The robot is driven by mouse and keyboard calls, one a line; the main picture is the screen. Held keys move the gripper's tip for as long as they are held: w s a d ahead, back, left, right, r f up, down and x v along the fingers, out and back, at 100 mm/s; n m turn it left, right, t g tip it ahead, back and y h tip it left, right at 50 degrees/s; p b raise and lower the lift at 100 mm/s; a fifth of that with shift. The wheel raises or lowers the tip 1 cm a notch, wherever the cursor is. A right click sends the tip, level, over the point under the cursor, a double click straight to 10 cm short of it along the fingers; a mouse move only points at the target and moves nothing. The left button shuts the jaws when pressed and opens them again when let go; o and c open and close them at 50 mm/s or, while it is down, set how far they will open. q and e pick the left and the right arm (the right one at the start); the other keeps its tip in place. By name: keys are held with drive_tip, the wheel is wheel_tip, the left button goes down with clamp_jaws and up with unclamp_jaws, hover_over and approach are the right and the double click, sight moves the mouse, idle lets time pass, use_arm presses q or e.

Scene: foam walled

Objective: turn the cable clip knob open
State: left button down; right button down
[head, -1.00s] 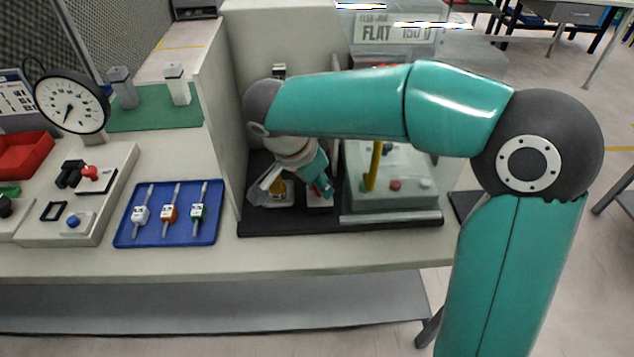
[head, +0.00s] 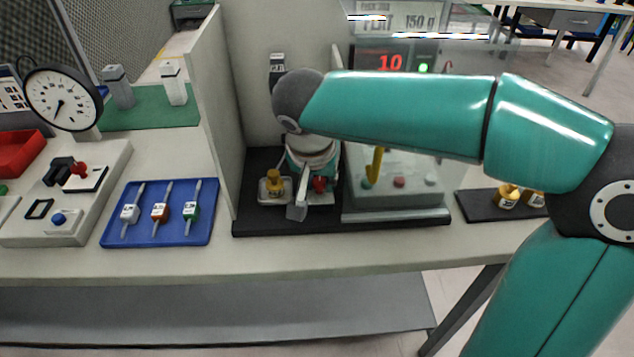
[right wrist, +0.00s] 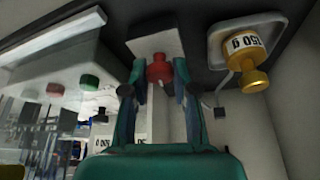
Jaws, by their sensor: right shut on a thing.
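The red knob (head: 319,184) sits on a small pale plate (head: 322,199) on the black base (head: 275,226). In the right wrist view, the red knob (right wrist: 158,72) stands between my fingertips, in front of its pale plate (right wrist: 157,43). My right gripper (right wrist: 159,78) is shut on the knob, with one finger on each side. In the head view, my right gripper (head: 309,186) reaches down over the knob, and my wrist hides part of the area. The knob's turn angle cannot be told. My left gripper is not in view.
A yellow weight (head: 273,183) on a small tray stands just left of the knob. A tall pale panel (head: 209,120) bounds the left. A blue tray (head: 150,233) lies farther left.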

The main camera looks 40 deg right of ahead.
drive_tip(key=shift+w+r, duration=0.15)
drive_tip(key=shift+w, duration=0.05)
idle(0.3)
drive_tip(key=c, duration=1)
unclamp_jaws()
drive_tip(key=shift+c, duration=0.2)
drive_tip(key=shift+o, duration=0.7)
drive_tip(key=v, duration=1.1)
drive_tip(key=shift+s+r, duration=0.25)
drive_tip(key=shift+r, duration=0.05)
drive_tip(key=shift+a, duration=0.1)
